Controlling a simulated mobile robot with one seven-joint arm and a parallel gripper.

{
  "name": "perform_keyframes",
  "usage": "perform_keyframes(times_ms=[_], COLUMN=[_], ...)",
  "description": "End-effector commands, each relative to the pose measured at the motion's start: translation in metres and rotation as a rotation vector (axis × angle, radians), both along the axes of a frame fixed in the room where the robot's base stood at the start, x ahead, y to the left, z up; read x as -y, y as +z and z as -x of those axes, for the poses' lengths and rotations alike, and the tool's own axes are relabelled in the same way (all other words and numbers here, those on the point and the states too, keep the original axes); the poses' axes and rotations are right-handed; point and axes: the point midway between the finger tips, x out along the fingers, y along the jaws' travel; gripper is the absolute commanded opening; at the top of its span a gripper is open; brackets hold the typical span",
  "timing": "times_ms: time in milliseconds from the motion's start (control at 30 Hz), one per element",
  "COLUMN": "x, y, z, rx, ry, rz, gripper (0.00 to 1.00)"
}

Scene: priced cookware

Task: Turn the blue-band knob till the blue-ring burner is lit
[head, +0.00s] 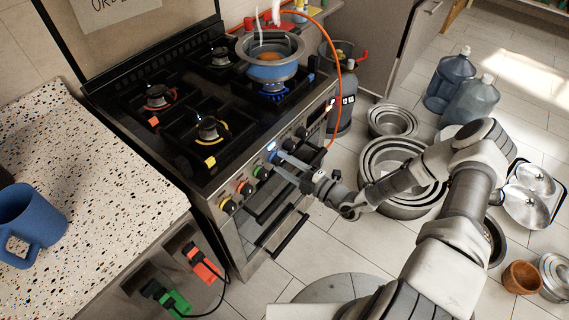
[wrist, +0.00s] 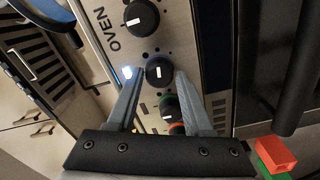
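The blue-band knob (head: 273,157) is on the stove's front panel, beyond the green-band knob. In the wrist view this black knob (wrist: 160,72) has its white pointer along the picture's vertical; its band colour is not clear there. My gripper (wrist: 159,74) is open, one fingertip on each side of the knob, with small gaps showing. In the head view my gripper (head: 282,164) reaches the panel from the right. The blue-ring burner (head: 273,96) is under a blue-grey pot (head: 270,71) with steam rising. Blue shows beneath the pot; I cannot tell flame from ring.
A bright light (wrist: 127,72) glows beside the knob. Green-band (head: 260,172), red-band (head: 243,188) and yellow-band (head: 228,206) knobs line the panel. An oven handle (head: 291,235) juts out below. An orange hose (head: 338,75) runs to a gas cylinder (head: 340,112). Stacked pots (head: 402,207) stand on the floor.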

Motion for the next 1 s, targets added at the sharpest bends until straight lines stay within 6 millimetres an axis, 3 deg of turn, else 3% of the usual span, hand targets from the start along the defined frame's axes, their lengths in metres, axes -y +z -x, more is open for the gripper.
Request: perform_keyframes(times_ms=[33, 100, 133, 533, 667, 1000], x=[0.000, 0.000, 0.000, 0.008, 0.026, 0.092], y=[0.000, 0.000, 0.000, 0.000, 0.000, 0.000], z=[0.000, 0.000, 0.000, 0.004, 0.018, 0.070], rx=[0.000, 0.000, 0.000, 0.001, -0.001, 0.000], ry=[0.000, 0.000, 0.000, -0.003, -0.005, -0.005], rz=[0.000, 0.000, 0.000, 0.001, 0.001, 0.001], gripper=[0.63, 0.75, 0.77, 0.77, 0.77, 0.77])
